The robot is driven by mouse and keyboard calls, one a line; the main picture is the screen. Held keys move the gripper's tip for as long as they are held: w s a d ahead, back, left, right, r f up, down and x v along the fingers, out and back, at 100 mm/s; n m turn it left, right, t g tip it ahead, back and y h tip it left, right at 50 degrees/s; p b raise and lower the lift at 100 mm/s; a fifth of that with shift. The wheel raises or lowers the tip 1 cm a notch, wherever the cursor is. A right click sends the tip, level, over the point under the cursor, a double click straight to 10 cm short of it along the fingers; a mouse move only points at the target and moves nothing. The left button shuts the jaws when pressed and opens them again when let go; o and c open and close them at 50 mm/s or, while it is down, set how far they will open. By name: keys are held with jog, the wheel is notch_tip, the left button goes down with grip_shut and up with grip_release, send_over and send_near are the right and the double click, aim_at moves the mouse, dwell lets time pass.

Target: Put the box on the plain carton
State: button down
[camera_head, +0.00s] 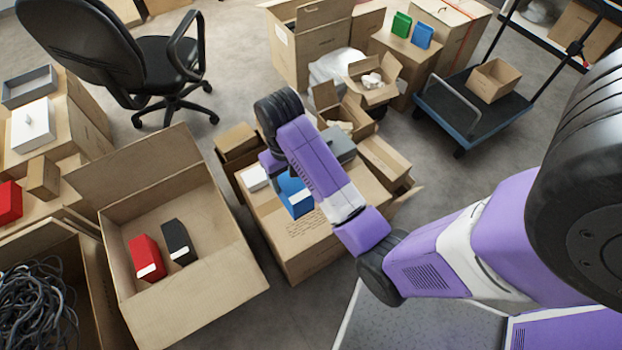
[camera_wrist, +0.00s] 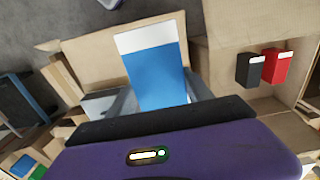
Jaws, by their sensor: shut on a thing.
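A blue box (camera_head: 291,190) with a white strip is held over a closed carton (camera_head: 287,246) that has printed marks on its top. In the wrist view the blue box (camera_wrist: 156,78) sits between the two fingers of my gripper (camera_wrist: 161,95), which is shut on it. I cannot tell whether the box touches the carton below. In the head view my arm hides the fingers and part of the box. A bare-looking carton (camera_head: 403,82) at the back carries a green box (camera_head: 401,24) and another blue box (camera_head: 422,36). I cannot tell for sure which carton is the plain one.
An open carton (camera_head: 213,262) on the left holds a red box (camera_head: 146,257) and a black box (camera_head: 179,242). A white box (camera_head: 255,178) lies beside the held box. Small open cartons (camera_head: 342,108) crowd behind it. A blue trolley (camera_head: 471,112) and an office chair (camera_head: 160,60) stand farther back.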

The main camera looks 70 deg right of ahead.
jog(key=shift+s+d+r, duration=0.15)
jog(key=shift+s+r, duration=0.1)
jog(key=shift+s, duration=0.15)
jog(key=shift+s+f, duration=0.1)
jog(key=shift+f, duration=0.25)
notch_tip(320, 180, down, 19)
jog(key=b, duration=0.3)
jog(key=shift+f, duration=0.15)
jog(key=shift+f, duration=0.15)
jog(key=shift+c, duration=2.1)
grip_release()
